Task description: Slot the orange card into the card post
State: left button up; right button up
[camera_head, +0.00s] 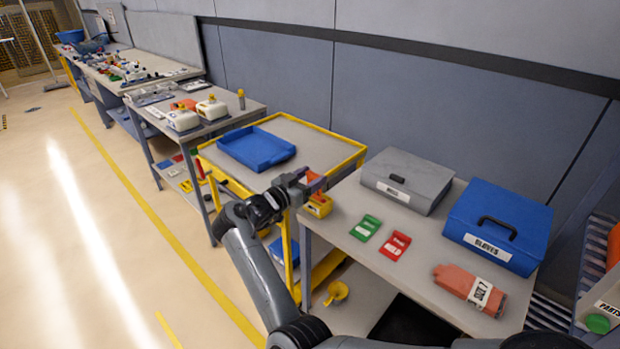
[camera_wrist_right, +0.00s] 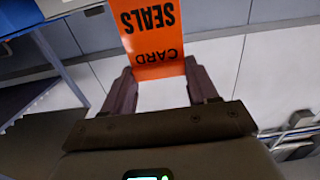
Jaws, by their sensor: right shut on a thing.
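My right gripper (camera_head: 301,184) is shut on the orange card (camera_head: 312,177), above the near left corner of the right table. In the right wrist view the orange card (camera_wrist_right: 150,32) stands out beyond the fingers of the same gripper (camera_wrist_right: 160,82), its black "SEALS" and "CARD" lettering upside down. A small yellow block (camera_head: 320,207), which looks like the card post, stands on the table corner just below the card. I cannot tell whether the card touches it, and its slot is not clear. My left gripper is not in view.
A yellow-framed cart (camera_head: 335,152) with a blue tray (camera_head: 257,148) stands to the left.

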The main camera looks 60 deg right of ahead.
jog(key=shift+f+b, duration=0.4)
jog(key=shift+f, duration=0.3)
jog(key=shift+f+b, duration=0.6)
jog(key=shift+f, duration=0.3)
jog(key=shift+f+b, duration=0.8)
jog(key=shift+f, duration=0.45)
jog(key=o, duration=1.1)
jog(key=w+a, duration=0.1)
jog(key=a, duration=0.9)
jog(key=shift+w+a+p, duration=0.35)
jog(key=shift+w, duration=0.05)
jog(key=shift+r, duration=0.1)
